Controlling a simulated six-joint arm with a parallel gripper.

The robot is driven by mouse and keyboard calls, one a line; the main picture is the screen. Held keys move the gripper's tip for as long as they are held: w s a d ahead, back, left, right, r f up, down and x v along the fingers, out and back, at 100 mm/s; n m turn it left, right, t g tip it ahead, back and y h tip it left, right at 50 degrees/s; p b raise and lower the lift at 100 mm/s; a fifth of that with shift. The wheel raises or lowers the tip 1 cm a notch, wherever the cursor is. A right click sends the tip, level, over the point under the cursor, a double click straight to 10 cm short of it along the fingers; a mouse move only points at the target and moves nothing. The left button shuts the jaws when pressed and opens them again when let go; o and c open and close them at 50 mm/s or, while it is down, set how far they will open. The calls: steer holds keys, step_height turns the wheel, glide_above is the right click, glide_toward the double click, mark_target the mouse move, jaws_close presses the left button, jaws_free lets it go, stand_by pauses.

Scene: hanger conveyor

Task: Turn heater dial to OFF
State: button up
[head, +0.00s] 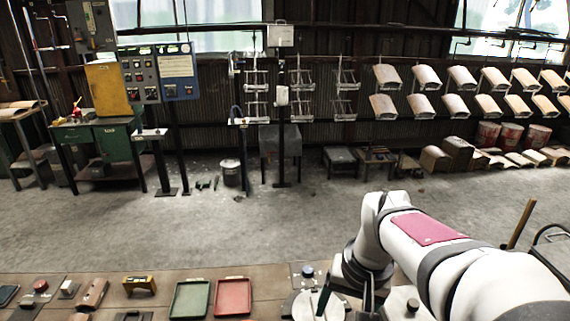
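No dial marked as the heater dial can be made out for certain. A small grey box with a dark round knob (307,271) is on the near bench, just left of my wrist. A control panel (140,74) with several small knobs and lights stands across the room; its markings are too small to read. My arm reaches in from the lower right and bends down over the bench. My gripper (346,292) is low by the bench's right part, beside a pale round piece (313,306). Its fingers are hard to tell from dark parts around it.
The near bench (250,276) holds a green tray (190,299), a red tray (233,297), a yellow meter (139,284) and a red-knobbed box (41,287). Behind lie open floor, a yellow cabinet (107,89) and hanging racks of curved panels (393,77).

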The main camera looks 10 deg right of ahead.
steer(key=w+d+f+n+t+h, duration=0.1)
steer(key=w+d+f, duration=0.4)
steer(key=w+d, duration=0.55)
steer(key=w+d+f+t+h, duration=0.1)
steer(key=w+d+f, duration=0.4)
steer(key=w+d, duration=0.5)
steer(key=shift+t, duration=0.3)
steer(key=x, duration=1)
steer(key=w+x, duration=0.1)
steer(key=x, duration=0.4)
steer(key=shift+a, duration=0.35)
jaws_close()
